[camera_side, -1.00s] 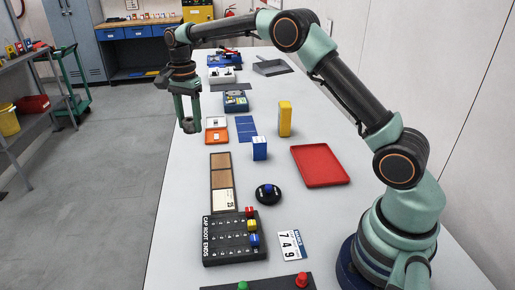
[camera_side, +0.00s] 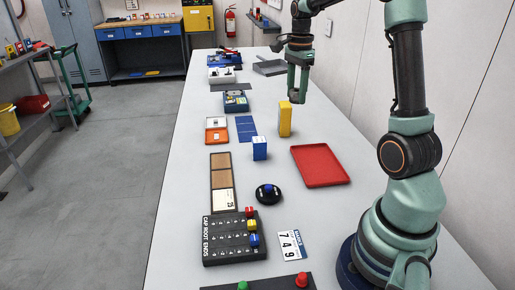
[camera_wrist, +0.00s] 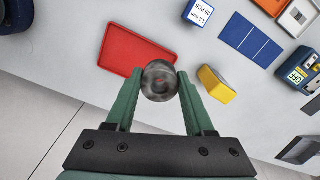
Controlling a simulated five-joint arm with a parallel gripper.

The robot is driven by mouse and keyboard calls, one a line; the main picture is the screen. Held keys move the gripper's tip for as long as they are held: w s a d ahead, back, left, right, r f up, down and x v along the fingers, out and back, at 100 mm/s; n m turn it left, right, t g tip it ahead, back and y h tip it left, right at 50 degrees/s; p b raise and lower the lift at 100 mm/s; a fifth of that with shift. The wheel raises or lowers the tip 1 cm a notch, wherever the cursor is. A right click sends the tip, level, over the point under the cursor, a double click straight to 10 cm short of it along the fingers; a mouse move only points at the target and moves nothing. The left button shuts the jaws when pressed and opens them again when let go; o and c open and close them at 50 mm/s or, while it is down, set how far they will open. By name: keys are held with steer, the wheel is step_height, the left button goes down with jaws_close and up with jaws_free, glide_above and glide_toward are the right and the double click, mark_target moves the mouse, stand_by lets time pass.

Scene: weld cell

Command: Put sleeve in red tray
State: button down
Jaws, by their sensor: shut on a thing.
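My gripper (camera_side: 297,98) is up in the air over the right part of the table, above and behind the tray in the side view. In the wrist view my gripper (camera_wrist: 161,88) is shut on a round, dark metallic sleeve (camera_wrist: 158,72), seen end-on with a hole in its middle. The sleeve is hard to make out in the side view. The red tray (camera_side: 320,165) lies flat on the table, empty. In the wrist view the red tray (camera_wrist: 128,45) shows just beyond the sleeve, to the upper left.
A yellow block (camera_side: 285,119) stands upright close to the gripper, with a blue and white box (camera_side: 260,149) nearer the camera. A black block with coloured knobs (camera_side: 234,238) and a round black piece (camera_side: 268,194) lie in front. The wall borders the table's right.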

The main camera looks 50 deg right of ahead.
steer(key=m, duration=0.2)
glide_above(317, 164)
step_height(317, 164, down, 21)
steer(key=shift+r, duration=0.15)
steer(key=shift+c, duration=1.4)
jaws_free()
